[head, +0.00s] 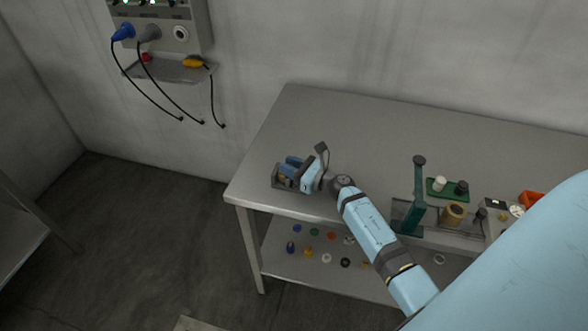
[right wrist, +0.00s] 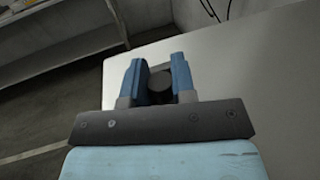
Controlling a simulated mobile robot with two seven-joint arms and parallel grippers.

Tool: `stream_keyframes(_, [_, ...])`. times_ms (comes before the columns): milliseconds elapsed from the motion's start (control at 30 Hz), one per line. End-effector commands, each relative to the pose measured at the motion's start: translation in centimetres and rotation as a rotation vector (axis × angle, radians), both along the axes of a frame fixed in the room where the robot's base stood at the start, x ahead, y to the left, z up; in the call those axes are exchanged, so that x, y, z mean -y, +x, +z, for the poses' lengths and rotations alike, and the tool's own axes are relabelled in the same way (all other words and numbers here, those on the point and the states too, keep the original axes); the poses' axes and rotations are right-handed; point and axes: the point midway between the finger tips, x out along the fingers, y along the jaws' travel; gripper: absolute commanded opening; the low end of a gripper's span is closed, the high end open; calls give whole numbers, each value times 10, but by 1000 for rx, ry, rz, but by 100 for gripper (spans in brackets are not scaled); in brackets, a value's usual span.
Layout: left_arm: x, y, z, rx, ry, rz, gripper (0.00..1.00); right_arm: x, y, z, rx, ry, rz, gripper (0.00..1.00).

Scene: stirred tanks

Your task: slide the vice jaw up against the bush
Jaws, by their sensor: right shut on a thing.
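The vice (head: 275,185) is a small dark grey piece near the left end of the bench, largely hidden by my right gripper. My right gripper (head: 289,172) is low over it, its blue fingers closed on part of it. In the right wrist view, the two blue fingers (right wrist: 159,80) stand either side of a dark rounded part (right wrist: 160,84), which looks like the vice jaw. A small tan patch (head: 282,180) shows beside the fingers; I cannot tell whether it is the bush. The gap between jaw and bush is hidden. My left gripper is not in view.
The grey bench (head: 350,130) is clear behind the vice. Several small coloured parts lie on the lower shelf (head: 300,272). A wall panel (head: 160,25) has hanging cables.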

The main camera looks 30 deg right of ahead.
Motion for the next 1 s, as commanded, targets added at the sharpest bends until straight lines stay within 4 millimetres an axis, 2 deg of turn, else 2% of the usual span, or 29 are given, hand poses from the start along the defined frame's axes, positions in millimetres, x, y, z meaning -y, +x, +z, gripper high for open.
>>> stream_keyframes(133, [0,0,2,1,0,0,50,-1,0,0,-2,1,1,0])
stream_keyframes(167, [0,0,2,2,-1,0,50,-1,0,0,-2,1,1,31])
stream_keyframes(233, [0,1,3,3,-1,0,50,0,-1,0,-2,0,0,47])
stream_keyframes(267, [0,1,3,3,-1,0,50,0,-1,0,-2,0,0,50])
stream_keyframes(600, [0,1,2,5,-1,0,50,2,-5,-1,-2,-1,0,50])
stream_keyframes(1000, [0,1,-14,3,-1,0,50,28,-60,-2,-3,-1,0,50])
